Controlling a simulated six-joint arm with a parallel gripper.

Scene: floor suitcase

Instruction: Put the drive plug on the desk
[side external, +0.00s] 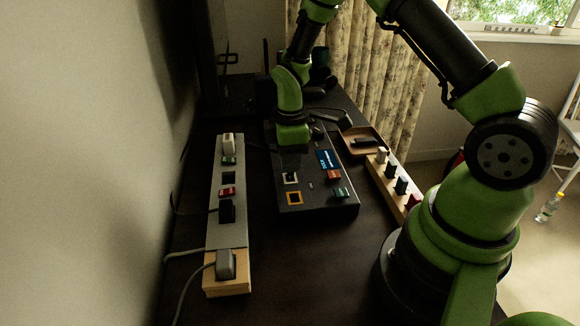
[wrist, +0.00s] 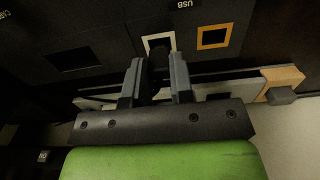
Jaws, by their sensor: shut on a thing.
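My gripper (side external: 291,158) points down over the black panel box (side external: 318,205) on the dark desk (side external: 275,265). In the wrist view its two fingers (wrist: 156,82) are shut on a small dark plug (wrist: 160,62), which I take to be the drive plug. The plug is at the white-framed socket (wrist: 149,42) under the USB label; whether its tip is in the socket I cannot tell. In the side view the white-framed socket (side external: 291,173) sits just below my fingers, and the plug is hard to make out.
An orange-framed socket (side external: 294,198) is next to it. Red (side external: 333,175) and green (side external: 341,193) plugs stand on the box. A grey power strip (side external: 228,237) with plugs and cables lies left. A brown tray (side external: 351,149) and wooden plug rack (side external: 381,178) are right. The desk front is clear.

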